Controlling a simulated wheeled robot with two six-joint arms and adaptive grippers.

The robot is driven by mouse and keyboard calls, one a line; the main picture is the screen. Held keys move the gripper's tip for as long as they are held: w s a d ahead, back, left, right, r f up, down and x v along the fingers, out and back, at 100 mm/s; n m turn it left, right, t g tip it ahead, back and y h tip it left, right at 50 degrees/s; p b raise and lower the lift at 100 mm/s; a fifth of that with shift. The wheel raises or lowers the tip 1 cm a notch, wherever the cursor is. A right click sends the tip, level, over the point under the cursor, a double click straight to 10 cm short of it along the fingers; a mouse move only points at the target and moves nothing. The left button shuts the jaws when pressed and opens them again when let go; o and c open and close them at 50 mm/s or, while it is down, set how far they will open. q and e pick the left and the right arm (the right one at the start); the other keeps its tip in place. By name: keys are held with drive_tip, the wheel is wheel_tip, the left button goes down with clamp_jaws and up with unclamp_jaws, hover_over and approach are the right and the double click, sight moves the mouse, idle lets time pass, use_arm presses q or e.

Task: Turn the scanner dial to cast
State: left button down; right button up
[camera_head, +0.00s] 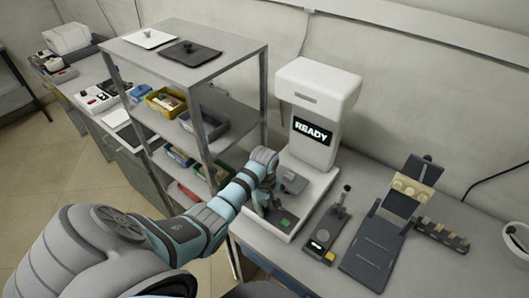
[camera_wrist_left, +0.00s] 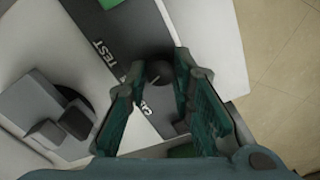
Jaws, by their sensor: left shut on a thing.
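The white scanner (camera_head: 318,88) stands on the bench with its screen reading READY. Its dial (camera_wrist_left: 155,68) is a dark round knob with a short pale line, on a dark panel in the left wrist view. The label TEST (camera_wrist_left: 103,52) is printed beside it, and a second label (camera_wrist_left: 143,107), partly covered by a finger, shows only its first letters, "CA". My left gripper (camera_wrist_left: 160,75) is shut on the dial, one finger on each side. In the head view my left gripper (camera_head: 264,203) reaches down to the scanner's base. My right gripper is not in view.
A grey shelf rack (camera_head: 205,128) with bins and trays stands left of the scanner. Right of it on the bench are a small dark device (camera_head: 325,236), a dark stand with a tan block (camera_head: 411,187) and a dark rack (camera_head: 441,235). A white round container (camera_head: 515,245) is at the right edge.

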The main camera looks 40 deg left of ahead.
sight(264, 208)
use_arm(q)
drive_tip(key=n, duration=0.5)
drive_tip(key=shift+a, duration=0.1)
idle(0.4)
drive_tip(key=c, duration=1.4)
unclamp_jaws()
drive_tip(key=shift+o, duration=0.2)
wheel_tip(264, 208, up, 8)
drive_tip(key=shift+f, duration=0.2)
